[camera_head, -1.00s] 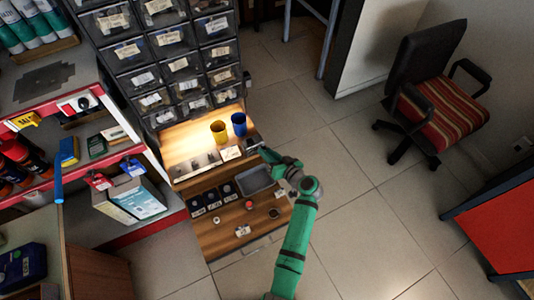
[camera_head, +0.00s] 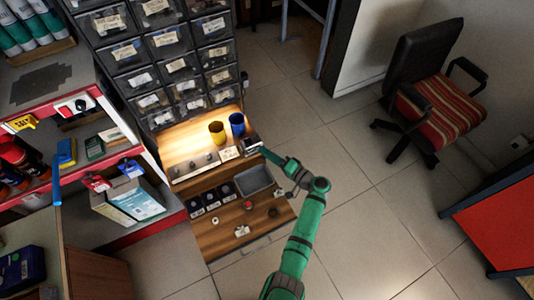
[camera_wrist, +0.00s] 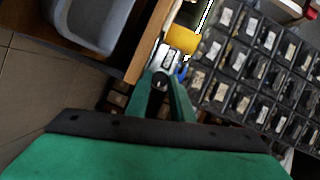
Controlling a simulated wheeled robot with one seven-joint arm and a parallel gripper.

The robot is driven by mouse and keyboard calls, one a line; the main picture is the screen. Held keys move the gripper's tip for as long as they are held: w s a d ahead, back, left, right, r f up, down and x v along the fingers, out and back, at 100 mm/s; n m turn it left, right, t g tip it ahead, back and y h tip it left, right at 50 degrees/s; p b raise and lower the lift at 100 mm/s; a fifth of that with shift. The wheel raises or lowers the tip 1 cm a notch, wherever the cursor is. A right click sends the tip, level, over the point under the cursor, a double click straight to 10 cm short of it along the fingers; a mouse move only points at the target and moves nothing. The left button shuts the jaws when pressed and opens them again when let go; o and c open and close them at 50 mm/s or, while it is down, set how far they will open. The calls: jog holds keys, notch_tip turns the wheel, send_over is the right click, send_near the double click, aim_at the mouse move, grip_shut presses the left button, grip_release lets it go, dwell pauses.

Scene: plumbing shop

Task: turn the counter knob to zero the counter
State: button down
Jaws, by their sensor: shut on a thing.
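The counter (camera_head: 251,145) is a small dark and silvery device at the right end of the lit upper shelf, next to the blue cup. My gripper (camera_head: 264,152) reaches it from the right. In the wrist view the counter (camera_wrist: 169,58) shows a pale window just beyond my fingers. A dark round knob (camera_wrist: 158,80) on its near side sits between the fingertips of my gripper (camera_wrist: 162,78), which are shut on it. The digits are too small to read.
A blue cup (camera_head: 237,125) and a yellow cup (camera_head: 217,132) stand close to the counter. A grey bin (camera_head: 254,181) and several small parts lie on the lower wooden board (camera_head: 215,232). Labelled drawers (camera_head: 175,66) rise behind.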

jog(key=shift+m, duration=0.5)
jog(key=shift+f, duration=0.1)
jog(key=c, duration=1.5)
grip_release()
jog(key=shift+c, duration=0.2)
jog(key=shift+d, duration=0.1)
jog(key=f+v, duration=0.1)
jog(key=v, duration=0.9)
jog(key=shift+s+d+r, duration=0.3)
jog(key=shift+s+r, duration=0.05)
jog(key=shift+a, duration=0.1)
